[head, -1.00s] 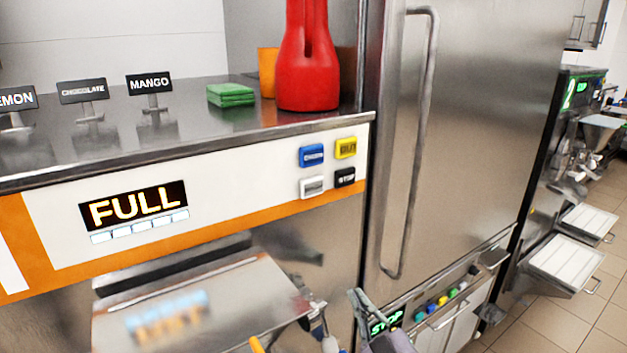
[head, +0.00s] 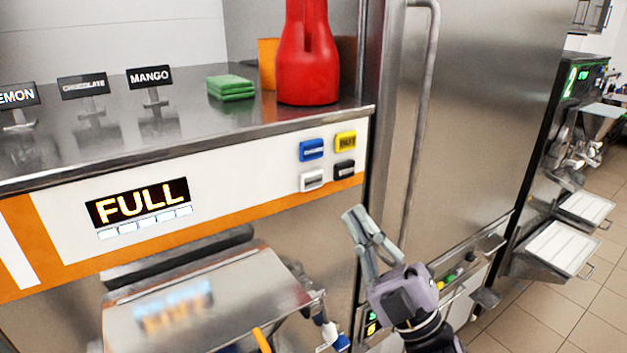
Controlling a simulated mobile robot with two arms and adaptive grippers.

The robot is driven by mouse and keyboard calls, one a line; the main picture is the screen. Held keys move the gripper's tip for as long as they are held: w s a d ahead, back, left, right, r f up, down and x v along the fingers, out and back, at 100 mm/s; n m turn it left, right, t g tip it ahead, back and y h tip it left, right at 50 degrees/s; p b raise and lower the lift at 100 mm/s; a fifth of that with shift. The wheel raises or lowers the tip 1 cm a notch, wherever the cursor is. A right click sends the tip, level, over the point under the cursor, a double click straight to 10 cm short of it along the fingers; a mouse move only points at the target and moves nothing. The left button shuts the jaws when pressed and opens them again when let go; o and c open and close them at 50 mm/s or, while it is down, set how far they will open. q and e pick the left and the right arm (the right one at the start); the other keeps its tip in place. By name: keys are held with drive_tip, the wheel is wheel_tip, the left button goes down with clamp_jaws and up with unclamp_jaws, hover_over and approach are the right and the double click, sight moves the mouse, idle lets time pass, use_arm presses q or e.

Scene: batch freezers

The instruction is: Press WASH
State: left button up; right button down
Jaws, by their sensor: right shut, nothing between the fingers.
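Four small buttons sit at the right end of the machine's white front panel (head: 240,180): a blue button (head: 311,150), a yellow button (head: 345,142), a white button (head: 312,180) and a black button (head: 344,170). Their labels are too blurred to read, so I cannot tell by text which is WASH. A lit display (head: 139,204) on the panel reads FULL. My right gripper (head: 354,216) is shut and empty, with its fingertips pointing up, below and to the right of the white and black buttons. In the picture it is apart from them. My left gripper is out of view.
A steel shelf (head: 200,310) juts out below the panel. A tall steel door with a long vertical handle (head: 418,130) stands to the right. Tiled floor shows at far right.

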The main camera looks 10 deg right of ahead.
drive_tip(key=w+a, duration=0.3)
drive_tip(key=w, duration=0.5)
drive_tip(key=shift+w, duration=0.2)
drive_tip(key=shift+w, duration=0.1)
idle(1.4)
drive_tip(key=shift+w+a+b, duration=0.15)
drive_tip(key=shift+w+b, duration=0.1)
drive_tip(key=shift+b, duration=0.05)
drive_tip(key=shift+w+a, duration=0.2)
drive_tip(key=shift+w, duration=0.25)
idle(0.7)
drive_tip(key=shift+s+d, duration=0.1)
drive_tip(key=shift+s, duration=0.05)
drive_tip(key=shift+s+d, duration=0.25)
drive_tip(key=shift+s, duration=0.45)
drive_tip(key=shift+f, duration=0.1)
drive_tip(key=shift+s+d, duration=0.3)
drive_tip(key=shift+s, duration=0.5)
drive_tip(key=shift+s+d, duration=0.25)
drive_tip(key=shift+s, duration=0.5)
drive_tip(key=shift+s+d, duration=0.3)
drive_tip(key=shift+s, duration=0.5)
